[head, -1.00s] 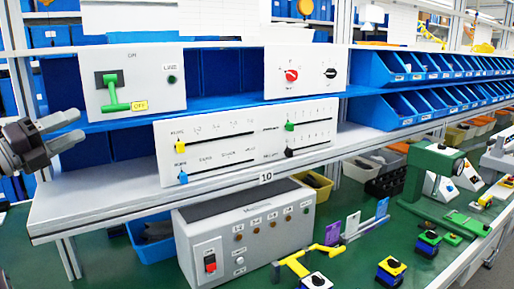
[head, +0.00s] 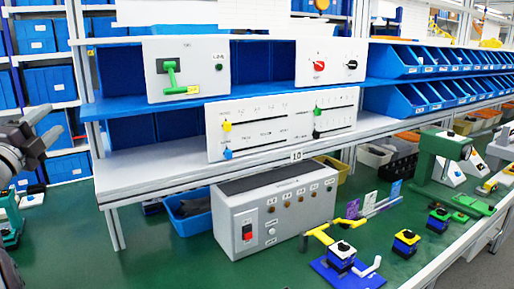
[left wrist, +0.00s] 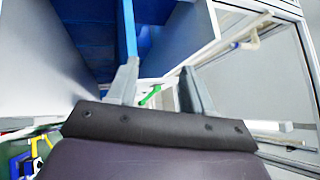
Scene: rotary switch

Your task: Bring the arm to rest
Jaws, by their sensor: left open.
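My left gripper (head: 57,122) is at the left edge of the head view, open and empty, apart from the panels. Its two spread fingers show in the left wrist view (left wrist: 158,88), with nothing between their tips; a green handle (left wrist: 150,95) appears beyond them. The rotary switch panel (head: 331,80) stands on the blue upper shelf, with a red knob (head: 319,65) and a black knob (head: 352,64). The right gripper is not in view.
A lever-switch panel (head: 187,82) and a slider panel (head: 270,140) stand left of and below the rotary panel. A grey control box (head: 275,215) stands on the green table (head: 165,262). Blue bins line the right. Open space lies between my gripper and the shelf.

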